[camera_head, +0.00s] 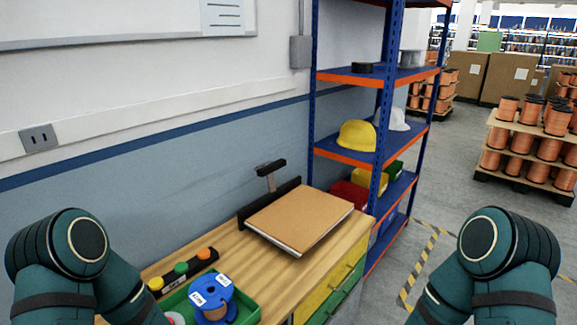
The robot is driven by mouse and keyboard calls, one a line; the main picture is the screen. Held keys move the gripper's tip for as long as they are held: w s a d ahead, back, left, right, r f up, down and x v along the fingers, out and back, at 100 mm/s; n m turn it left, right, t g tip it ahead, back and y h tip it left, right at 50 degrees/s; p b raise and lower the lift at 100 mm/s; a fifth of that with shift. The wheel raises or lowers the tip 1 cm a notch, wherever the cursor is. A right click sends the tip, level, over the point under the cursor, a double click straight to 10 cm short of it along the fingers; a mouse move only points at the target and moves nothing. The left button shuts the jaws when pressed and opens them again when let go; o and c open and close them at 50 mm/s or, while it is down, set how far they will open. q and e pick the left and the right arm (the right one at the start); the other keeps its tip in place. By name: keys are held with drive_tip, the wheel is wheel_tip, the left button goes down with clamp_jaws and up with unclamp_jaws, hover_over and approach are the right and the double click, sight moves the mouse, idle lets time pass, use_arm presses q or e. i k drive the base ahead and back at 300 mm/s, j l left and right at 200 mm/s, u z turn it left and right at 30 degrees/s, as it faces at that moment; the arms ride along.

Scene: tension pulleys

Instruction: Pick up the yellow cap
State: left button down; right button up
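Two yellow things could match the cap. A small round yellow knob (155,284) sits at the left end of a black strip (172,281) on the wooden workbench (233,259), beside a green knob (181,268) and an orange knob (204,254). A yellow hard hat (357,135) rests on a blue shelf at the right, next to a white one (397,119). Teal links of both my arms show at the lower left and lower right. Neither gripper is in view.
A green tray (247,313) with a blue spool (213,296) lies at the bench front. A brown board (299,218) covers the bench's far end. The blue shelf rack (314,80) stands behind it. Pallets of copper spools (525,146) stand far right; open floor lies between.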

sight(156, 283)
drive_tip(key=u, duration=1.05)
